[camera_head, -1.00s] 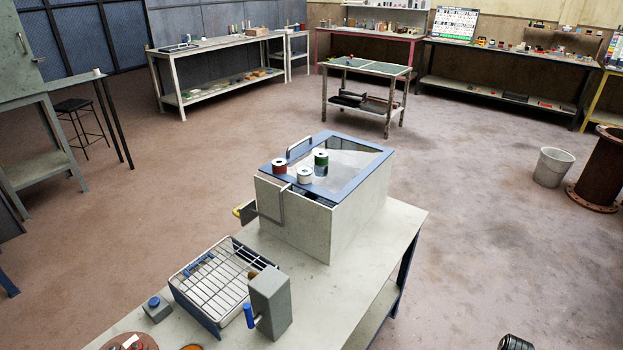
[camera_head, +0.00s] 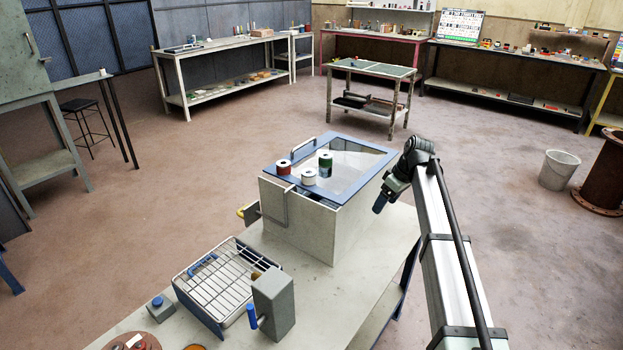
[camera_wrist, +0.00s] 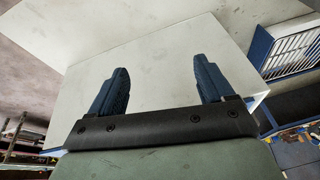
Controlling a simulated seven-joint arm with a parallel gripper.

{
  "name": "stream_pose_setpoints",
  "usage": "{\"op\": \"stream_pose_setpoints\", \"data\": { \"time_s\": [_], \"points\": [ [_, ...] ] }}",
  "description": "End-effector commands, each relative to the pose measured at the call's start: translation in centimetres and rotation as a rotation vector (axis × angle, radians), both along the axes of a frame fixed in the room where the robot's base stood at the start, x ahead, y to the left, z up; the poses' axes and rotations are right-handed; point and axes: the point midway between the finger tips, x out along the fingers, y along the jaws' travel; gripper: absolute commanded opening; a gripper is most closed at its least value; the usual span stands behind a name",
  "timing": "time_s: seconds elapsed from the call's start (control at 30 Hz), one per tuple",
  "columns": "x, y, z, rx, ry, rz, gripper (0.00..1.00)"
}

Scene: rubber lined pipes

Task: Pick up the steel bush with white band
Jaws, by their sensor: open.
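The steel bush with white band (camera_head: 309,177) stands upright on the glass-topped lid of a grey box, at the front of a small group. A bush with a red band (camera_head: 283,168) stands to its left and a taller green-banded one (camera_head: 325,162) behind it to the right. In the wrist view my gripper (camera_wrist: 160,68) is open and empty, facing a plain pale surface. No bush shows there.
The grey box (camera_head: 335,235) has a blue-framed lid (camera_head: 362,180) with a raised metal handle (camera_head: 303,148). It stands on a pale bench (camera_head: 345,300). A wire rack (camera_head: 215,285) and a grey block (camera_head: 273,305) are at the front left.

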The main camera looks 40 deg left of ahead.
Motion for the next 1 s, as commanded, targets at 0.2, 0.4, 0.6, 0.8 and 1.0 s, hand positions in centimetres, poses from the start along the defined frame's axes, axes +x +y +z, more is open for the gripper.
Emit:
{"op": "stream_pose_setpoints", "data": {
  "time_s": [0.2,0.4,0.6,0.8,1.0],
  "points": [
    [-2.0,12.4,10.7,0.079,-0.053,0.320,0.81],
    [-4.5,17.6,16.0,0.120,-0.081,0.483,0.81],
    [-5.3,18.7,16.6,0.128,-0.087,0.520,0.81],
    [-5.7,19.5,14.5,0.128,-0.085,0.519,0.81],
    [-6.3,20.8,11.3,0.128,-0.085,0.519,0.81]
  ]
}}
